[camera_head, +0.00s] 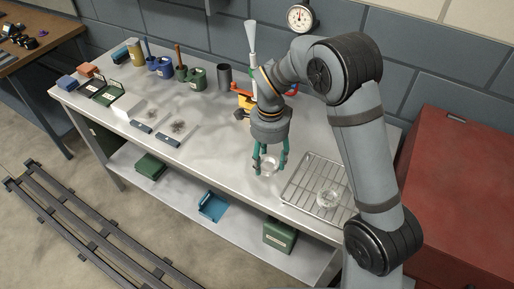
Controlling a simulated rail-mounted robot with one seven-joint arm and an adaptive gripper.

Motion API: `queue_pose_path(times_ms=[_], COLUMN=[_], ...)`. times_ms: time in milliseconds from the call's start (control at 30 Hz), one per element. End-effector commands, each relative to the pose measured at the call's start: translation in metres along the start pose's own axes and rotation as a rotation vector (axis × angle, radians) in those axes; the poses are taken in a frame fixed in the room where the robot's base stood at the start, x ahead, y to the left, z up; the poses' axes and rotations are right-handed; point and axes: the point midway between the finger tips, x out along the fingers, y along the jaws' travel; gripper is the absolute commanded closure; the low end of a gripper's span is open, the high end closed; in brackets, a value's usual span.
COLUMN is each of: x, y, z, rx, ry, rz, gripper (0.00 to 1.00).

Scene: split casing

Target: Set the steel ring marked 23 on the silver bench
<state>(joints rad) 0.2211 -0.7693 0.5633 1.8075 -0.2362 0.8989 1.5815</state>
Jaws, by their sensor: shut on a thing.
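My gripper (270,170) has green fingers and points down over the front part of the silver bench (212,150). It is shut on a pale steel ring (270,165), which shows between the fingers. I cannot tell whether the ring touches the bench or hangs just above it. Another shiny ring (328,197) lies on the wire rack (296,188) to the right of my gripper. No number is legible on either ring.
Several mugs and canisters (166,68) stand along the back left of the bench. Small plates (176,135) lie left of my gripper. A yellow and red stand (245,101) is behind it. A red cabinet (455,190) stands at right. The bench's middle front is clear.

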Motion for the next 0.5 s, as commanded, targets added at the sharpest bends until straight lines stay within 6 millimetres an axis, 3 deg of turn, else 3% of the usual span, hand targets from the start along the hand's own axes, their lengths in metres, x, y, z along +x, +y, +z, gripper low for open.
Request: queue_pose_path(times_ms=[233, 500], x=[0.023, 0.038], y=[-0.045, -0.058], z=[-0.005, -0.008], rx=[-0.001, -0.003], ry=[0.000, 0.000], rz=[0.000, 0.001], gripper=[0.90, 0.90])
